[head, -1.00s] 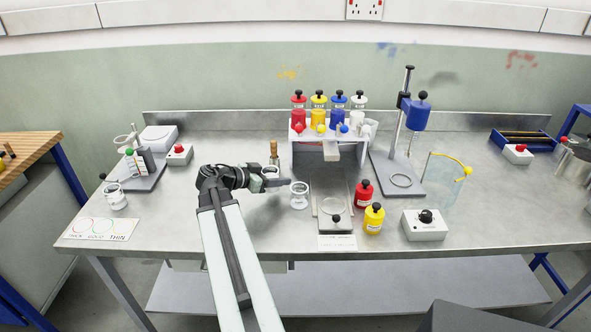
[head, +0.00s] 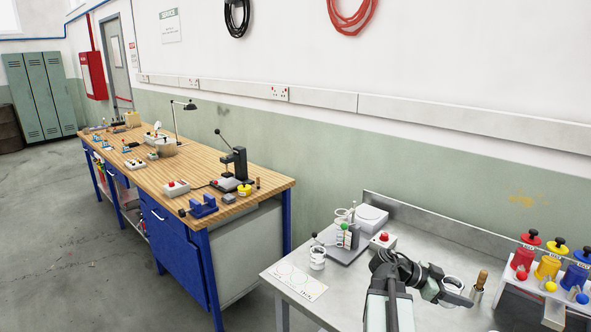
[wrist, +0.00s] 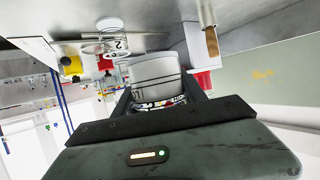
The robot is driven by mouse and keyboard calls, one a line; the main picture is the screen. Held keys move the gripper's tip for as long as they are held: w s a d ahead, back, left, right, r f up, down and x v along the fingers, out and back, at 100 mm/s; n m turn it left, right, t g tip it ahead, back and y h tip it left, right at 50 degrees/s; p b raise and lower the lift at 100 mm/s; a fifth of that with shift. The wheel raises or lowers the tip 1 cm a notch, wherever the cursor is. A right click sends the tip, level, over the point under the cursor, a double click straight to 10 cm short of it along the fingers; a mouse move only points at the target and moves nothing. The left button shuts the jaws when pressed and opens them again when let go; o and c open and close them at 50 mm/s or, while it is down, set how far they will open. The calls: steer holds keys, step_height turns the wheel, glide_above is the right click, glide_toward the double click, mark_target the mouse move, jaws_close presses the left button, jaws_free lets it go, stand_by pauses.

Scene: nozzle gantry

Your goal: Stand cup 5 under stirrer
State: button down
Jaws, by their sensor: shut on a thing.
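My gripper (head: 441,292) is shut on a white cup (head: 453,285) above the metal bench. In the wrist view the same cup (wrist: 155,72) sits between the two dark fingers of my gripper (wrist: 160,94); its number cannot be read. Another cup, marked 2, (wrist: 117,47) stands beyond it in the wrist view. A further pale cup (head: 317,258) stands at the bench's left part; its number is too small to read.
A grey stand (head: 345,246), a white scale (head: 371,218) and a red-button box (head: 383,240) are at the bench's left. A wooden-handled tool (head: 481,280) stands close right of my gripper. Dispenser bottles (head: 548,263) are at right. A wooden workbench (head: 185,172) stands left.

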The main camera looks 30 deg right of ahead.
steer(key=shift+r, duration=0.5)
stand_by(0.4)
step_height(320, 180, down, 9)
steer(key=b, duration=0.9)
steer(key=shift+f+b, duration=0.15)
steer(key=shift+b, duration=0.2)
steer(key=shift+s+d+r, duration=0.15)
steer(key=shift+r, duration=0.1)
glide_above(504, 331)
steer(key=shift+w, duration=0.2)
step_height(504, 331, down, 4)
steer(key=b, duration=0.3)
steer(key=shift+s+d, duration=0.1)
steer(key=shift+s, duration=0.05)
steer(key=shift+r, duration=0.25)
steer(key=shift+f, duration=0.2)
steer(key=c, duration=0.7)
jaws_free()
